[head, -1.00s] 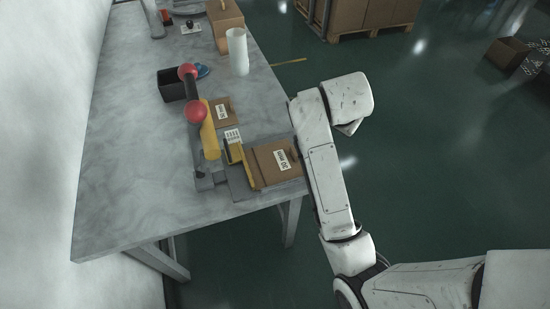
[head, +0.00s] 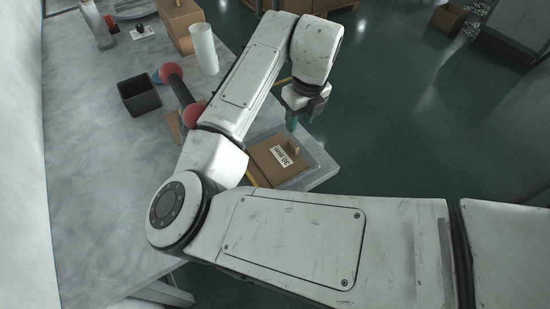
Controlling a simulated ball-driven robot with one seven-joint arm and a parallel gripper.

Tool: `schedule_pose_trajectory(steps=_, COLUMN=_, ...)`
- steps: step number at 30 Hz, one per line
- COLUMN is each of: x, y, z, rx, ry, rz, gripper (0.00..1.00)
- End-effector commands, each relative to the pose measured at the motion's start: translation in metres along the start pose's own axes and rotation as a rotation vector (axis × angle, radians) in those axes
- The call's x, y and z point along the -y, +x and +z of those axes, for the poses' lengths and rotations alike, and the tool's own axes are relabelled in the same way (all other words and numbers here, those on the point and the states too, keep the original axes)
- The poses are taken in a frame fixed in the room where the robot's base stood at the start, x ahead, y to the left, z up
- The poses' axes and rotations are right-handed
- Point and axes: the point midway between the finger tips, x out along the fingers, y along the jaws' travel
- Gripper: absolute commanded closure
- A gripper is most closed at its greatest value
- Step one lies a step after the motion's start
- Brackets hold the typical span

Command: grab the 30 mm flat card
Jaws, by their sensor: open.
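The brown flat card (head: 268,166) has a white "30 mm" label and a small raised tab. It lies on a grey plate (head: 318,168) near the table's right edge. My arm covers its left side. My gripper (head: 301,117) points downward just beyond the card in the picture, above and apart from it. Its jaws are open and look empty, though they are small and partly hidden by my wrist.
The marble-topped table (head: 90,150) bears a black open box (head: 139,94), a white cylinder (head: 204,48) and a cardboard box (head: 179,22). A dark lever with red knobs (head: 171,73) stands beside my arm. Green floor lies to the right.

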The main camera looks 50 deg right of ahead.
Motion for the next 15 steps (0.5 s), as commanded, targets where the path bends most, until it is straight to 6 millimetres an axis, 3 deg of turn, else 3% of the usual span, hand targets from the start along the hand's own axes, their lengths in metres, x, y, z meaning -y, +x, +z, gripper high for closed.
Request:
schedule_pose_trajectory(steps=9, x=0.000, y=0.044, z=0.000, rx=-0.001, ry=0.000, rz=-0.001, gripper=0.57)
schedule_pose_trajectory(steps=15, x=0.000, y=0.056, z=0.000, rx=-0.001, ry=-0.002, rz=-0.001, gripper=0.57)
